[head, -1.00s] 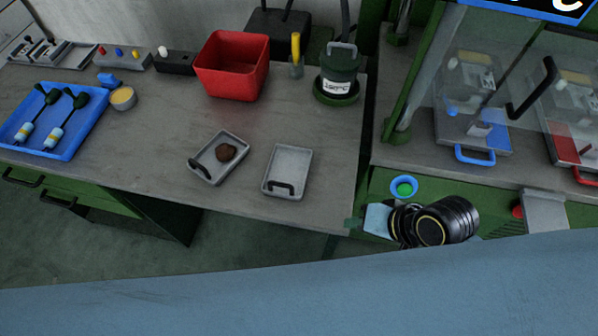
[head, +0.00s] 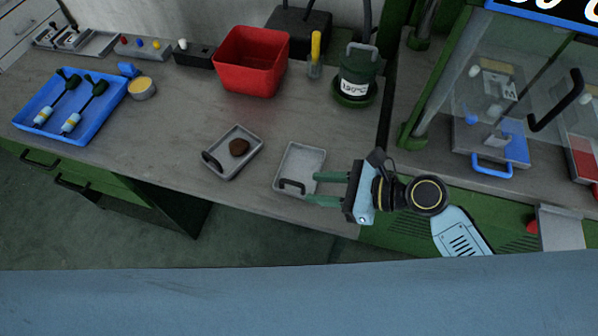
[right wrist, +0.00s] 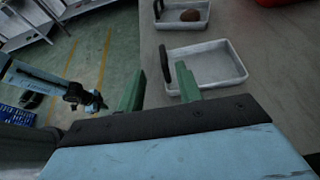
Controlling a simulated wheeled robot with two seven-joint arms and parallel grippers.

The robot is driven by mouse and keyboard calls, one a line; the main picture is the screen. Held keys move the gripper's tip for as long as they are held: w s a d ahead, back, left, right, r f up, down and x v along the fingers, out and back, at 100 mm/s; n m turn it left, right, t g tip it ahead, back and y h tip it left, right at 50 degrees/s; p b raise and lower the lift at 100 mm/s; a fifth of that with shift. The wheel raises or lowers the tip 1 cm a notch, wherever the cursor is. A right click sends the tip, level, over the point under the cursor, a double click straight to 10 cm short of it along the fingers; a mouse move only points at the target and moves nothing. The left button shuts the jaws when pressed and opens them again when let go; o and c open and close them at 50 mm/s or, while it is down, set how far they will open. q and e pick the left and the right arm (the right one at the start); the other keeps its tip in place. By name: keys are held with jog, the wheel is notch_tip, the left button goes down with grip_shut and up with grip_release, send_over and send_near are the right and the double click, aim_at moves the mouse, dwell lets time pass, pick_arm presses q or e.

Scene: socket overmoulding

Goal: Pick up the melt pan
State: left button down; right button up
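Two grey pans with black handles are on the bench. One pan (head: 221,168) holds a brown lump (head: 239,147); the other pan (head: 304,162) is empty. I cannot tell by a label which is the melt pan. My right gripper (head: 313,188) is open, its green fingers reaching left over the empty pan's right side. In the right wrist view, the empty pan (right wrist: 212,66) lies just beyond the fingertips, its handle (right wrist: 164,62) appearing between them. Contact is not clear. My left gripper (right wrist: 92,102) shows small at the left of that view; its finger state is unclear.
A red bin (head: 250,62), a green pot (head: 356,78) and a yellow-handled tool (head: 315,50) stand behind the pans. A blue tray (head: 70,105) with two tools is at the left. The bench between tray and pans is clear. A glass-fronted machine stands at the right.

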aim_at(287, 183)
jog(key=x, duration=0.5)
jog(key=b+x, duration=0.1)
jog(key=x, duration=0.2)
jog(key=shift+w+a+f, duration=0.1)
jog(key=shift+w+f, duration=0.1)
jog(key=shift+w, duration=0.15)
jog(key=shift+w+a+b, duration=0.1)
jog(key=shift+a+b, duration=0.2)
jog(key=shift+c, duration=0.2)
grip_shut()
